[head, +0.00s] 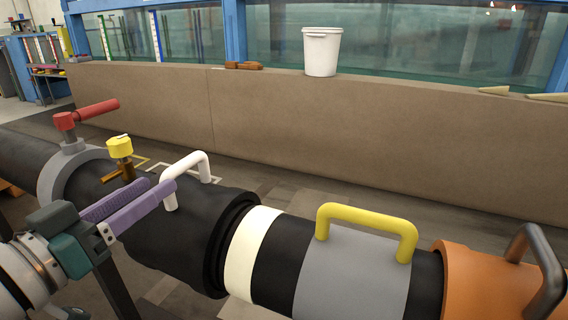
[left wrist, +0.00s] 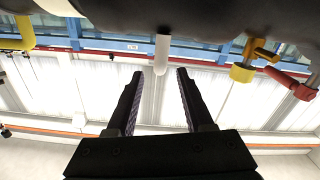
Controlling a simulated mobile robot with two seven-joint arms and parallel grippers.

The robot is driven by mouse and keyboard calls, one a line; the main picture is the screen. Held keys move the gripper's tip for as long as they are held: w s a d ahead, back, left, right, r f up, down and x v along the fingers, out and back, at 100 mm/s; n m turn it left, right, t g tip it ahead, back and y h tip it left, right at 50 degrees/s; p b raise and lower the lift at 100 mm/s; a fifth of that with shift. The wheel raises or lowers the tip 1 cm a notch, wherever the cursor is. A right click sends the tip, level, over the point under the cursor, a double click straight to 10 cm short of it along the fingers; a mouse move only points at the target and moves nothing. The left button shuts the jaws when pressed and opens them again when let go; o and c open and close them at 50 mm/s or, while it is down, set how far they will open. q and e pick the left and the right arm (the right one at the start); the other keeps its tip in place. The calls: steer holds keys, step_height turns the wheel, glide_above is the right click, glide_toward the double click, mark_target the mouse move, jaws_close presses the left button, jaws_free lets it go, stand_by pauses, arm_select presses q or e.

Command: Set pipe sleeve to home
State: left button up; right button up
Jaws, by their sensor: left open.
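A thick black pipe runs across the front of the head view. A black sleeve (head: 185,240) with a white handle (head: 188,165) sits around it left of centre. A grey sleeve (head: 350,275) with a yellow handle (head: 368,217) sits further right, beyond a cream band (head: 250,252). My left gripper (head: 165,192) is open, its purple fingers at the near leg of the white handle. In the left wrist view, the white handle's end (left wrist: 161,57) shows between the fingertips (left wrist: 159,72). I cannot tell whether they touch. My right gripper is not in view.
A grey clamp (head: 75,172) with a red lever (head: 95,110) and a yellow-knobbed valve (head: 119,147) stand on the pipe to the left. An orange sleeve (head: 480,285) with a dark handle is at right. A white bucket (head: 322,52) stands on the ledge behind.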

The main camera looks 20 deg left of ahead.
mark_target(198, 156)
arm_select(q)
steer(key=w+b, duration=0.1)
steer(key=w, duration=0.5)
steer(key=w+b, duration=0.1)
steer(key=w, duration=0.2)
steer(key=shift+w+d+b, duration=0.3)
steer(key=shift+d+b, duration=0.05)
steer(key=shift+d, duration=0.05)
steer(key=shift+c, duration=0.3)
jaws_close()
steer(key=shift+r, duration=0.1)
stand_by(0.5)
